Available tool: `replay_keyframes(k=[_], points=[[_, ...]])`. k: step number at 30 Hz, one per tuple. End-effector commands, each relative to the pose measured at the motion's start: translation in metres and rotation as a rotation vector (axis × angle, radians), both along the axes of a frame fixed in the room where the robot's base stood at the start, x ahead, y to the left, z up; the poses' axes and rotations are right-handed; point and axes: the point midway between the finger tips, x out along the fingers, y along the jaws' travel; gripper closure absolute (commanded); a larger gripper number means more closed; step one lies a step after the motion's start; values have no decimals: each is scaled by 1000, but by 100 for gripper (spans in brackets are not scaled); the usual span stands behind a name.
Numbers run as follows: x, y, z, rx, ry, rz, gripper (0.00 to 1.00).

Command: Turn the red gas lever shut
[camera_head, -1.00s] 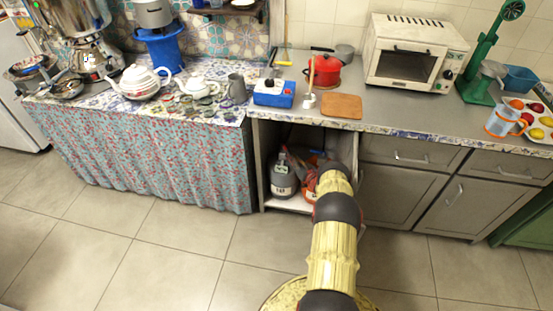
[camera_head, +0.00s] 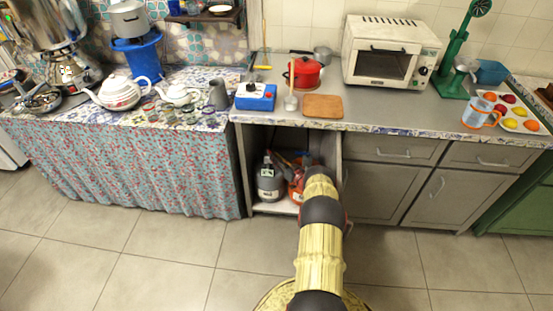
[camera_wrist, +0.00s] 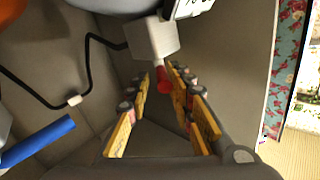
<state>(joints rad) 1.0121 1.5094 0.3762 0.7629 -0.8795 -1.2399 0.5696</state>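The red gas lever (camera_wrist: 165,80) is small and sits below a pale block-shaped valve (camera_wrist: 152,38) in the wrist view. My gripper (camera_wrist: 159,90) has its two yellow-and-grey fingers apart, with the lever between or just beyond their tips; I cannot tell whether either finger touches it. In the head view, a grey gas cylinder (camera_head: 269,182) stands inside the open cabinet under the counter. My arm reaches into that opening and hides my gripper and the lever there.
An orange object (camera_head: 297,190) stands beside the cylinder. A black hose (camera_wrist: 88,68) and a blue tube (camera_wrist: 38,141) show in the wrist view. The cabinet's grey side wall (camera_wrist: 232,80) is close on the right. A patterned curtain (camera_head: 130,165) hangs left of the opening.

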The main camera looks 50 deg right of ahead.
Motion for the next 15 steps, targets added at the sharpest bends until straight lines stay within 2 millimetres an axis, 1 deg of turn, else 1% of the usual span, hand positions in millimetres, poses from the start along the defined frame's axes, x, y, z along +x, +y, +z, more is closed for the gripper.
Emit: replay_keyframes(k=[2, 11, 15], points=[[0, 0, 0, 0, 0, 1, 70], [0, 0, 1, 0, -1, 0, 70], [0, -1, 9, -1, -2, 0, 70]])
